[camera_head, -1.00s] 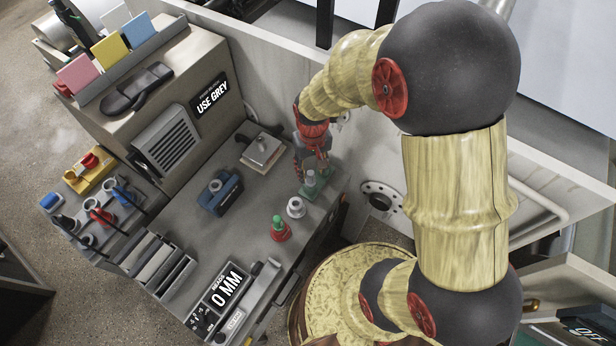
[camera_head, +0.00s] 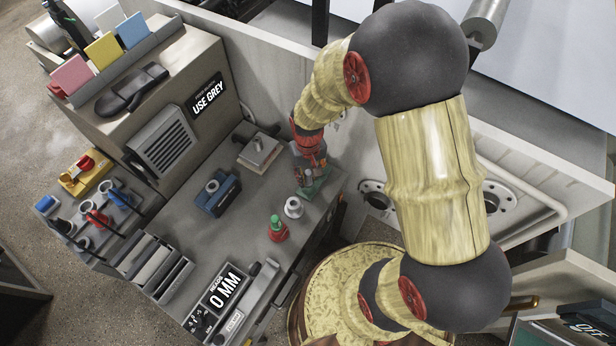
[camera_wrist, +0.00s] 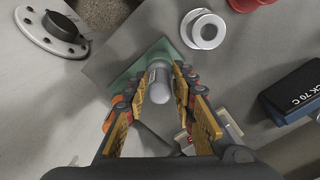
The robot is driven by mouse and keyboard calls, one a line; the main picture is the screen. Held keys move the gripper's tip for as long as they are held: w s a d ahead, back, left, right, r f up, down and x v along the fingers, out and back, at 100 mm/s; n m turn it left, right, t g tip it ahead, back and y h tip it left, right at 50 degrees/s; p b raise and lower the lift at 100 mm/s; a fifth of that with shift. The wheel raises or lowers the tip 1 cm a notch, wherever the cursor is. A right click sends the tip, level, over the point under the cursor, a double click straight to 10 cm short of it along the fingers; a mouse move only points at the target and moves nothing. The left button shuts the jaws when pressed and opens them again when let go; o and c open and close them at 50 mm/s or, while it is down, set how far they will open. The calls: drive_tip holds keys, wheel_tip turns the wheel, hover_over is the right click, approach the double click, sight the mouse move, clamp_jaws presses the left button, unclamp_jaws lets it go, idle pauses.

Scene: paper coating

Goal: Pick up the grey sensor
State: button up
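The grey sensor (camera_wrist: 158,86) is a small grey cylinder with a pale label, seen in the wrist view. It stands at a green plate (camera_wrist: 176,56) near the counter's edge. My gripper (camera_wrist: 161,77) is open, with one finger on each side of the sensor and what looks like a narrow gap to it. In the head view my gripper (camera_head: 311,165) points down over the green plate (camera_head: 320,183), and the sensor is mostly hidden by the fingers.
A white ring-shaped piece (camera_head: 293,207) stands close to the green plate, with a red piece with a green top (camera_head: 277,229) beyond it. A blue block (camera_head: 218,193) and a plate with a knob (camera_head: 259,151) are on the counter (camera_head: 232,236). A wall (camera_head: 365,165) runs behind my gripper.

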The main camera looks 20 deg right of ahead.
clamp_jaws()
idle(0.3)
